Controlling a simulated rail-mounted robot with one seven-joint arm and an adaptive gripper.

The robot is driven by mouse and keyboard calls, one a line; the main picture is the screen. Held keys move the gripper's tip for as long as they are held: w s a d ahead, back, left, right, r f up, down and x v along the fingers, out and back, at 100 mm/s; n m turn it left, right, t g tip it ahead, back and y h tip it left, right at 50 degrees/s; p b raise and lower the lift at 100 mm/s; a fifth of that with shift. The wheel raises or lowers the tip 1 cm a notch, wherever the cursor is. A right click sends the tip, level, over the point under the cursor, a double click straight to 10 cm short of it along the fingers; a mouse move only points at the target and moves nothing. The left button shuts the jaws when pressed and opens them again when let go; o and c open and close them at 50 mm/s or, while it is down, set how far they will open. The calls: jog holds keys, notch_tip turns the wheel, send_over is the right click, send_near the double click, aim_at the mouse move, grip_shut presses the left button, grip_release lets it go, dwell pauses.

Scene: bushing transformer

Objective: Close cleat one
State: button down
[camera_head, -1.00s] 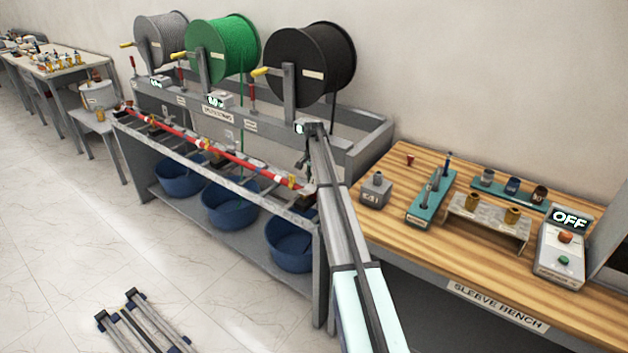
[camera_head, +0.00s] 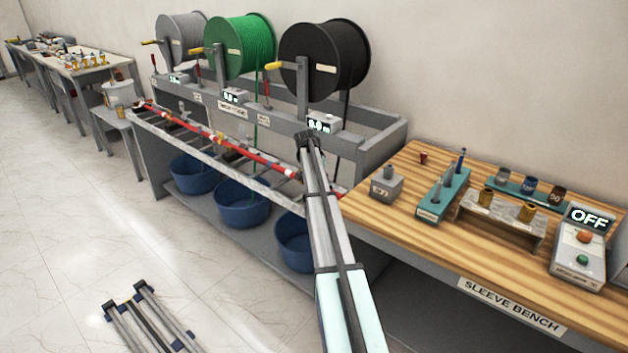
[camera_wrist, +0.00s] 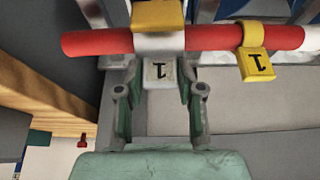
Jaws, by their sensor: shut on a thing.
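A red bar (camera_wrist: 95,42) runs across the top of the wrist view. Cleat one shows there as a yellow top piece (camera_wrist: 158,15) over a pale band around the bar. A white tab marked 1 (camera_wrist: 159,74) hangs below the band. My gripper (camera_wrist: 160,82) is shut on this white tab, one finger at each side. A yellow tag marked 1 (camera_wrist: 256,64) hangs on the bar to the right, apart from my gripper.
Grey, green and black reels (camera_head: 323,54) stand behind the bar. Blue tubs (camera_head: 242,209) sit under the reel bench. The wooden sleeve bench (camera_head: 400,215), holding a box that reads OFF (camera_head: 580,250), is at the right.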

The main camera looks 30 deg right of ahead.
jog(key=c, duration=0.7)
grip_release()
jog(key=shift+f, duration=0.1)
jog(key=v, duration=1.2)
